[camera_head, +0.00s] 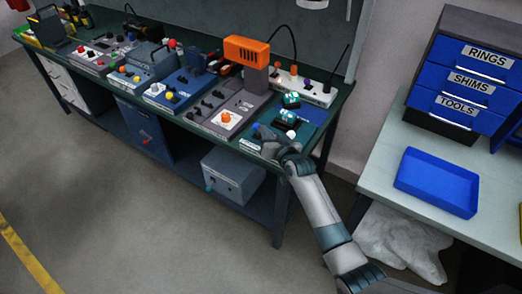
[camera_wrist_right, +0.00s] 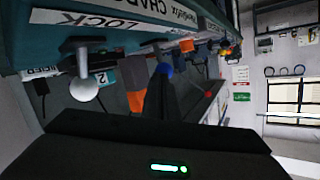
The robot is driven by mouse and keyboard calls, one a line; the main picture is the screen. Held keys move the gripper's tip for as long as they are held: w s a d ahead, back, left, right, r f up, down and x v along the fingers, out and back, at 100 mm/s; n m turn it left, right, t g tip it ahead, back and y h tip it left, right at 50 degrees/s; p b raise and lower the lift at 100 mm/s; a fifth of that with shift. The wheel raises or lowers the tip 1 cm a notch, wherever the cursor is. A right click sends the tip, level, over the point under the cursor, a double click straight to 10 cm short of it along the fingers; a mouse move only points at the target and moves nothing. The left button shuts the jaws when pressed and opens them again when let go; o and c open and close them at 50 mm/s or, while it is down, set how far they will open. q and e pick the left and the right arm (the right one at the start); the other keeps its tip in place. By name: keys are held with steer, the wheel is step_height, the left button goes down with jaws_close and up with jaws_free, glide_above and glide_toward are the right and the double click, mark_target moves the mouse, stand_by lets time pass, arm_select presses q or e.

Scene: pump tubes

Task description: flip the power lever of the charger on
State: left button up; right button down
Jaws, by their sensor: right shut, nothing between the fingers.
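The charger (camera_head: 267,149) is a dark teal panel at the near right end of the workbench, with two round teal-lit units behind its front edge. A white-knobbed lever (camera_head: 291,134) stands on it at right; this white knob also shows in the right wrist view (camera_wrist_right: 84,88), near the word LOCK. A blue knob (camera_head: 256,134) is at left, also seen beyond my fingers in the wrist view (camera_wrist_right: 165,69). I cannot tell which is the power lever. My right gripper (camera_head: 267,134) is shut and empty, low between the knobs, close to the blue one; contact is unclear. My left gripper is out of view.
An orange-topped device (camera_head: 247,52) stands behind and left of the charger. A grey panel with an orange button (camera_head: 226,117) lies to its left. A power strip (camera_head: 303,88) is behind. A blue tray (camera_head: 437,182) sits on the right table. The floor in front is clear.

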steer(key=shift+w+d+r+m, duration=0.2)
steer(key=shift+w+r+m, duration=0.1)
steer(key=shift+r, duration=0.1)
steer(key=shift+w+d+g+p, duration=0.1)
steer(key=shift+w+g+p, duration=0.05)
steer(key=shift+g+p, duration=0.2)
steer(key=shift+w+d+f+m+g, duration=0.4)
steer(key=shift+w+m+g, duration=0.2)
steer(key=shift+m+g, duration=0.2)
steer(key=shift+y, duration=0.3)
steer(key=shift+w+f, duration=0.2)
steer(key=shift+w, duration=0.1)
steer(key=shift+r+p, duration=0.25)
steer(key=shift+p, duration=0.05)
steer(key=shift+w+d+r+p, duration=0.1)
steer(key=shift+d+r+p, duration=0.05)
steer(key=shift+r+p, duration=0.6)
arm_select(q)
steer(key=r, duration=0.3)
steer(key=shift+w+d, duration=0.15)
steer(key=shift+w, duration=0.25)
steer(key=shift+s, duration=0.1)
